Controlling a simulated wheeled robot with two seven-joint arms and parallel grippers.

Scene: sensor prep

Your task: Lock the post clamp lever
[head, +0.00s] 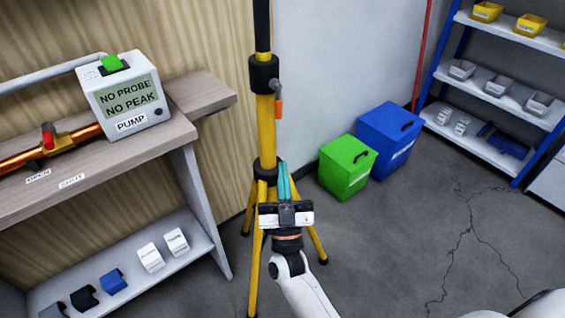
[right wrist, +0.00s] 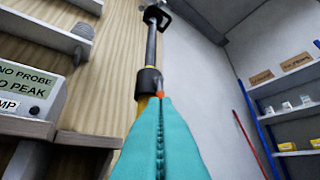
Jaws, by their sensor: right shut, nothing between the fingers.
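A yellow tripod post (head: 265,130) stands upright in the middle of the head view. A black post clamp (head: 264,76) wraps it where a thin black pole enters. The clamp lever (head: 279,107), with an orange end, hangs down at the clamp's right side. My right gripper (head: 284,166) has teal fingers, shut and empty, pointing up below the lever and in front of the post's lower part. In the right wrist view the shut fingers (right wrist: 160,100) cover most of the post; the clamp (right wrist: 149,82) and a bit of the orange lever end (right wrist: 160,93) show just beyond the tips.
A wooden bench (head: 205,92) at left carries a pump box (head: 128,95) reading "NO PROBE NO PEAK" and an orange pipe with a red-handled valve. Green (head: 347,168) and blue (head: 388,140) bins stand behind the post at right. Shelving (head: 500,95) is farther right, with open floor before it.

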